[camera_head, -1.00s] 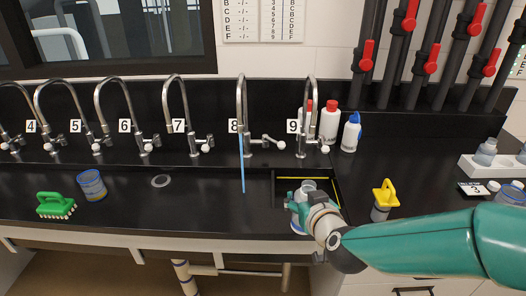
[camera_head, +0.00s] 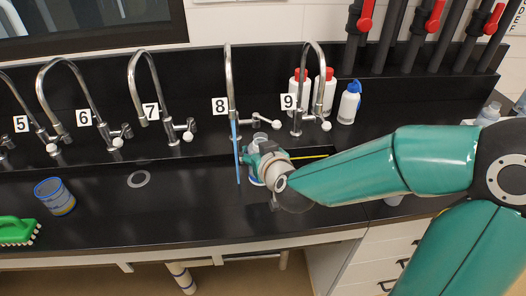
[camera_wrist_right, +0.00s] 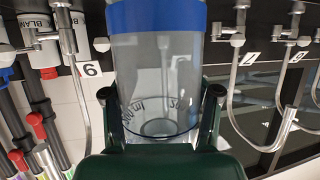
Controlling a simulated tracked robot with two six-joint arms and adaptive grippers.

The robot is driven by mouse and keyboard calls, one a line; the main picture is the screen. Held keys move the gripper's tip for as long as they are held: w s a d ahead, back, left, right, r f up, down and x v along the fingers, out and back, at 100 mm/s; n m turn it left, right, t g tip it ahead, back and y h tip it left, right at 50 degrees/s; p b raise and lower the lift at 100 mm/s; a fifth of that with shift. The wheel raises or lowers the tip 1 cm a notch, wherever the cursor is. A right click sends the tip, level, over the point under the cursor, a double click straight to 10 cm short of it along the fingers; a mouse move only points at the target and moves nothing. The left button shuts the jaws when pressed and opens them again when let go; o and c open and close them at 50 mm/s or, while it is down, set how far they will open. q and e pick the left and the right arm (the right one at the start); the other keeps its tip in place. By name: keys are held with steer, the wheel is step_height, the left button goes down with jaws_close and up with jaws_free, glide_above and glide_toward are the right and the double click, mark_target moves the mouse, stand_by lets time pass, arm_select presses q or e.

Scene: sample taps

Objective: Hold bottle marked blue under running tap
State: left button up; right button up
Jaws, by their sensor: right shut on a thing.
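My right gripper (camera_head: 266,166) is shut on a clear bottle (camera_wrist_right: 160,85) with a blue band, which fills the middle of the right wrist view between the two fingers. In the head view the clear top of this bottle (camera_head: 259,140) shows just above the gripper, and much of the rest is hidden by it. Tap 8 (camera_head: 229,85) is running: a thin blue stream (camera_head: 237,165) falls from its spout. The bottle is just right of the stream in the picture; whether any water enters it I cannot tell. My left gripper is not in view.
Tap 9 (camera_head: 303,85) stands to the right, with red-capped bottles (camera_head: 324,92) and a blue-capped bottle (camera_head: 349,103) behind. A blue-marked container (camera_head: 54,196) and a green brush (camera_head: 16,231) are at the left. The counter between them and the stream is clear.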

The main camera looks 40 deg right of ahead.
steer(key=w+a+f, duration=0.1)
steer(key=w+a, duration=0.1)
steer(key=w, duration=0.6)
steer(key=shift+f+p, duration=0.3)
steer(key=shift+f, duration=0.05)
stand_by(1.8)
steer(key=shift+s+d, duration=0.1)
steer(key=shift+s, duration=0.05)
stand_by(1.0)
steer(key=shift+s+d+r, duration=0.45)
steer(key=shift+s, duration=1.3)
steer(key=shift+s+d+r, duration=0.4)
steer(key=shift+s, duration=1.35)
steer(key=shift+s+d+r, duration=0.45)
steer(key=shift+s, duration=1.3)
steer(key=shift+s+d+r+p, duration=0.15)
steer(key=shift+s+r+p, duration=0.15)
steer(key=shift+s, duration=0.4)
